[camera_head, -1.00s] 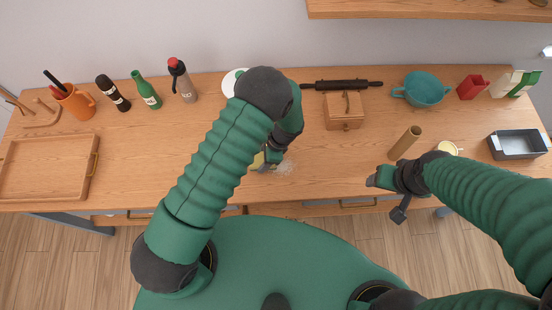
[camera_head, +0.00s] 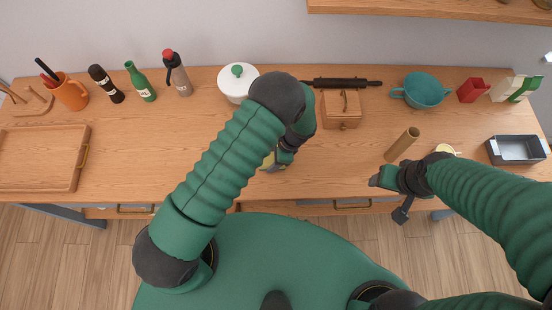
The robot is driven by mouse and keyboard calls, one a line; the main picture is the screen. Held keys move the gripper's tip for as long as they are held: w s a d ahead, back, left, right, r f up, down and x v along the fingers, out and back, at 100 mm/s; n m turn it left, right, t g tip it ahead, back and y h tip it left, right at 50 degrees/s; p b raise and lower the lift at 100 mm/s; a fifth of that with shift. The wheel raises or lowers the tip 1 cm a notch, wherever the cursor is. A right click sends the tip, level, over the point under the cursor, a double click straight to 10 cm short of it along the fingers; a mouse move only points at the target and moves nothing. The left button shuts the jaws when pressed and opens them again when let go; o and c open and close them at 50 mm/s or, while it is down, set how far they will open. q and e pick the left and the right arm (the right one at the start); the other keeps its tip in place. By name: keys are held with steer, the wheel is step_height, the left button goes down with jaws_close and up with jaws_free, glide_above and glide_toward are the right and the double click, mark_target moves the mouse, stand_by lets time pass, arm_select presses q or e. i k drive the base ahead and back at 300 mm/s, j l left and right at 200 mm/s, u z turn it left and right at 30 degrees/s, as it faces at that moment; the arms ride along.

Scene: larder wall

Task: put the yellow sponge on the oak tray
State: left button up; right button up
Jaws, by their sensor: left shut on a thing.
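The yellow sponge (camera_head: 268,161) shows only as a small yellow patch at my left gripper (camera_head: 273,166); the gripper and arm hide most of it. My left gripper is shut on it, low over the middle front of the counter. I cannot tell whether the sponge touches the wood. The oak tray (camera_head: 84,158), with a raised rim and a brass handle, lies at the far left of the counter, well away from the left gripper. My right gripper (camera_head: 385,196) is open and empty near the front edge, at the right.
A white pot (camera_head: 236,86) and wooden box (camera_head: 341,112) stand at the back. Counter between tray and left gripper looks clear.

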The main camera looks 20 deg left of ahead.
mark_target(63, 160)
steer(key=j, duration=0.2)
steer(key=l, duration=0.35)
steer(key=j, duration=0.35)
steer(key=k, duration=1)
steer(key=k+j, duration=0.1)
steer(key=j, duration=0.85)
steer(key=k, duration=0.05)
